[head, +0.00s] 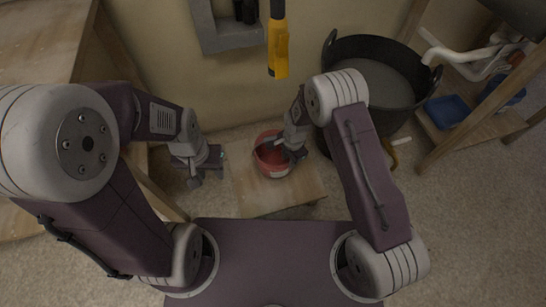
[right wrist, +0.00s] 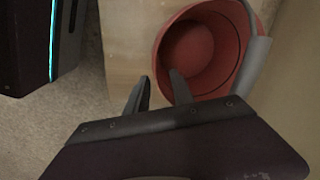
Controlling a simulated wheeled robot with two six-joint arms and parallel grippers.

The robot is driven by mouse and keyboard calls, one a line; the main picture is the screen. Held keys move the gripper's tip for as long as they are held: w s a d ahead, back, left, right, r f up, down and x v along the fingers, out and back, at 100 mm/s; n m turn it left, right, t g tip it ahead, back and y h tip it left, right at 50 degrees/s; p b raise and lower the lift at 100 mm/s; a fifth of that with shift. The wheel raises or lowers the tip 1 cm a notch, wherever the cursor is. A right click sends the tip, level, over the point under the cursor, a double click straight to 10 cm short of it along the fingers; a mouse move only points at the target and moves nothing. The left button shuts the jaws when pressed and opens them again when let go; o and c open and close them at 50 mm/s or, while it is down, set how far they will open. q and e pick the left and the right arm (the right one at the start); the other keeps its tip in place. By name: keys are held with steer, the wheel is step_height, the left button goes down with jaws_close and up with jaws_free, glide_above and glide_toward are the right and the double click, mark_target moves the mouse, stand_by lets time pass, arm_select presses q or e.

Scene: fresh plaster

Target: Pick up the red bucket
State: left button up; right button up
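The red bucket (head: 267,158) stands upright on a low wooden platform (head: 250,195) in the head view. In the right wrist view the bucket (right wrist: 188,48) shows its open top, empty inside, with a grey strip, probably its handle, along its right side. My right gripper (head: 297,155) is at the bucket's right side in the head view. In the right wrist view its two fingers (right wrist: 159,92) are apart, one overlapping the bucket's near rim and one outside it. I cannot tell whether they touch it. My left gripper (head: 207,178) is left of the platform, fingers apart and empty.
A large black tub (head: 385,75) with grey contents stands behind and right of the bucket. A yellow-handled tool (head: 278,50) hangs above, at the wall. A wooden table (head: 40,40) is at left. A blue tray (head: 447,110) lies at right. Carpeted floor shows around the platform.

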mark_target(286, 170)
step_height(286, 170, down, 4)
steer(key=shift+w+a+r+b, duration=0.1)
steer(key=shift+w+b, duration=0.05)
steer(key=shift+b, duration=1.05)
steer(key=f+b, duration=0.5)
steer(key=shift+w+a, duration=0.1)
steer(key=shift+w, duration=0.15)
steer(key=shift+r, duration=0.1)
jaws_close()
